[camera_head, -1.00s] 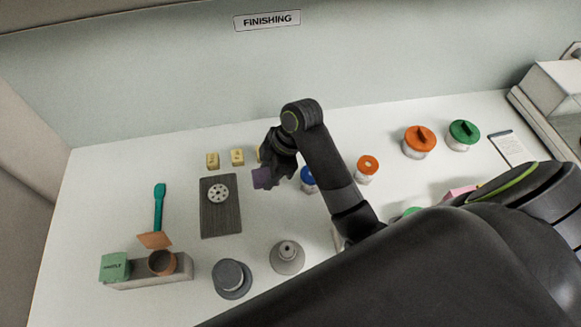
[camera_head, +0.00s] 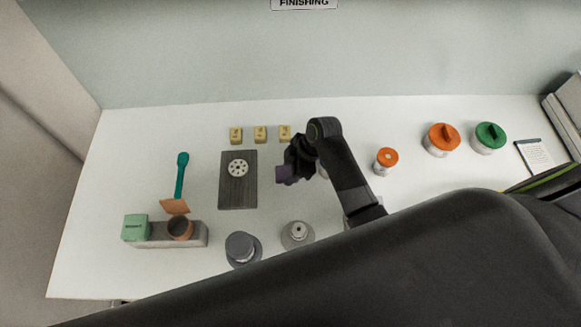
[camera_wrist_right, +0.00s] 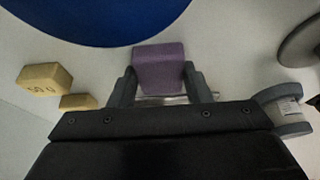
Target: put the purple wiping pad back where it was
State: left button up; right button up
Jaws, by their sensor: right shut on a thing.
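The purple wiping pad (camera_head: 284,174) is held in my right gripper (camera_head: 289,171), to the right of the dark board on the white table. In the right wrist view the pad (camera_wrist_right: 158,68) sits between the two fingers of the right gripper (camera_wrist_right: 160,88), which are shut on it. A large blue round lid (camera_wrist_right: 100,15) shows beyond the pad there. In the head view the arm mostly hides the jar near the gripper. My left gripper is not in view.
The dark board (camera_head: 238,198) carries a holed disc (camera_head: 238,168). Several yellow blocks (camera_head: 260,134) stand behind it. A grey block (camera_head: 150,238) holds a green block and brown cup. A grey knob (camera_head: 241,248) and a weight-like piece (camera_head: 298,234) stand in front. Orange and green lidded jars (camera_head: 441,140) are right.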

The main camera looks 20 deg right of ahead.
jog(key=shift+f, duration=0.2)
jog(key=o, duration=1.1)
jog(key=shift+o, duration=0.2)
jog(key=b+v, duration=0.3)
jog(key=v, duration=0.9)
